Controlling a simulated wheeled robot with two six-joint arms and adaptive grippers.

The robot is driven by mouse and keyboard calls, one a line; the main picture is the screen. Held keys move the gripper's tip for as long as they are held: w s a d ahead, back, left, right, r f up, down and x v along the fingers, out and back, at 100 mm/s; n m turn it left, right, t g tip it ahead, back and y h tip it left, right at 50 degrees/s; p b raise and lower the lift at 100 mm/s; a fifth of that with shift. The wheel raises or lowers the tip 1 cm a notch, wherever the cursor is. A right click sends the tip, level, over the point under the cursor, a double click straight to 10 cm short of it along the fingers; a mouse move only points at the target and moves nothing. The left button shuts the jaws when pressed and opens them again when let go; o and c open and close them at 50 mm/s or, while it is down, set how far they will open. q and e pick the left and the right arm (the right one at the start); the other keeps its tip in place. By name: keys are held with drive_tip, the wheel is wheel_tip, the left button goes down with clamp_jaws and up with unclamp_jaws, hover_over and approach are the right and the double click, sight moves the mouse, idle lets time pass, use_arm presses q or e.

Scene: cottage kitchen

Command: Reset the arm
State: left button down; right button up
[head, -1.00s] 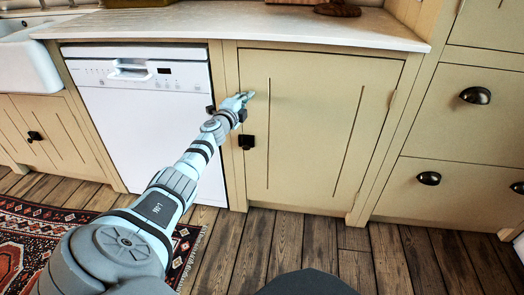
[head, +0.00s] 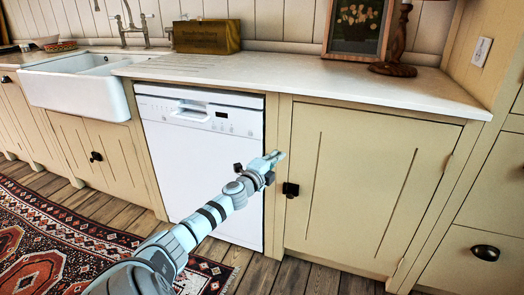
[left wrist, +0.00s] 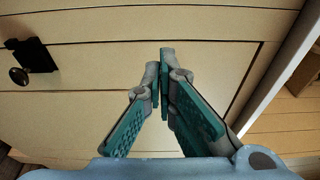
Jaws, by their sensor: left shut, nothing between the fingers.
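My left arm reaches in from the bottom of the head view. Its gripper (head: 276,157) is in front of the edge between the white dishwasher (head: 205,165) and the cream cabinet door (head: 365,185). In the left wrist view the two teal-padded fingers (left wrist: 164,58) meet at their tips, shut with nothing between them. Cream panelling (left wrist: 75,100) fills the view behind them, with a dark knob (left wrist: 20,76) at the left. Whether the fingertips touch the front cannot be told. My right gripper is not in view.
A white worktop (head: 300,76) runs above the cabinets, with a wooden box (head: 207,37), a framed picture (head: 356,28) and a wooden candlestick (head: 393,50) on it. A white sink (head: 75,90) is at the left. A dark latch (head: 290,190) is on the cabinet door. A red patterned rug (head: 60,235) lies on the floor.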

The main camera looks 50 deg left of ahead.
use_arm(q)
drive_tip(key=s+b, duration=0.1)
drive_tip(key=s, duration=0.1)
drive_tip(key=s+a+b, duration=0.1)
drive_tip(key=shift+s, duration=0.4)
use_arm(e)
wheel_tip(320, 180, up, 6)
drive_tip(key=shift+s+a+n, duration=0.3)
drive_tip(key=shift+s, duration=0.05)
